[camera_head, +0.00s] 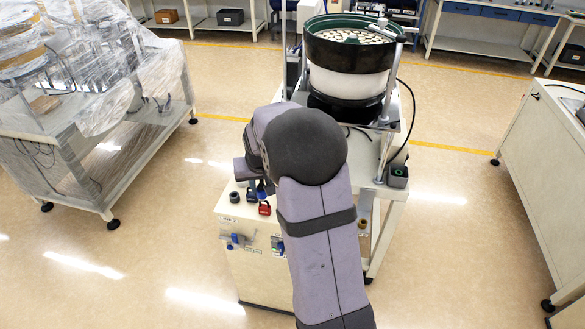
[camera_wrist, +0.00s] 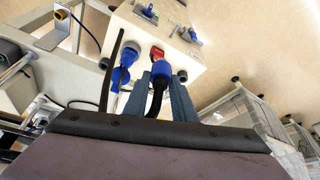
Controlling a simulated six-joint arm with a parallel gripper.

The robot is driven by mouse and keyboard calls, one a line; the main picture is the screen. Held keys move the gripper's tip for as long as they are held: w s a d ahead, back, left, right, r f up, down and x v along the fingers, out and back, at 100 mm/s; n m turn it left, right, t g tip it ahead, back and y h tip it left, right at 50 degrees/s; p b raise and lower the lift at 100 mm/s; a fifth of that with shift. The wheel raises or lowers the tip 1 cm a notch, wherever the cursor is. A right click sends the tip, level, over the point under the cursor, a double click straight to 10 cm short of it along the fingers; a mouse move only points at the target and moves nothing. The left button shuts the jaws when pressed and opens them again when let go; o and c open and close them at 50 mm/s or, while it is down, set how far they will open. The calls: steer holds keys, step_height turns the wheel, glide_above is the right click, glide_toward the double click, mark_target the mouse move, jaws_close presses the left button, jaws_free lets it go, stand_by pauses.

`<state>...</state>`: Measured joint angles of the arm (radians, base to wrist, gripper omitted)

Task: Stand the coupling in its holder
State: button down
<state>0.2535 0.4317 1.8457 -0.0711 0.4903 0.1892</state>
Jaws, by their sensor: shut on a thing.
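My gripper shows in the wrist view (camera_wrist: 160,92) as two blue-grey fingers. They are shut on the coupling (camera_wrist: 161,71), a blue-collared plug with a black cable bending down from it. A red fitting (camera_wrist: 157,53) on the pale cabinet shows just beyond the coupling; I cannot tell whether they touch. A second blue fitting (camera_wrist: 126,58) is to the left, apart from the held coupling. In the head view my arm hides most of the gripper, and the red fitting (camera_head: 264,208) is on the cabinet top. I cannot tell which fitting is the holder.
The pale cabinet (camera_head: 255,268) has blue latches on its front and a dark round part (camera_head: 234,197) on top. The bowl feeder (camera_head: 350,60) stands behind it. A wrapped cart (camera_head: 95,170) is at left, a bench (camera_head: 545,170) at right. The floor between is clear.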

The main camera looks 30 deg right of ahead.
steer(key=a+r+n+y+p, duration=0.1)
steer(key=a+r+n+p, duration=0.4)
steer(key=a, duration=0.6)
steer(key=w+d+f+b, duration=0.2)
steer(key=w+d+f, duration=0.2)
steer(key=w, duration=0.5)
steer(key=w+d+f+n+y+b, duration=0.1)
steer(key=w+d+f, duration=0.3)
steer(key=w, duration=0.5)
steer(key=shift+w+d+f+n+b, duration=0.15)
steer(key=shift+w+f+n+b, duration=0.15)
steer(key=shift+f+b, duration=0.8)
steer(key=shift+f, duration=0.35)
steer(key=shift+f+b, duration=1.85)
steer(key=shift+f, duration=1.45)
steer(key=shift+f+b, duration=1.25)
steer(key=shift+b, duration=0.3)
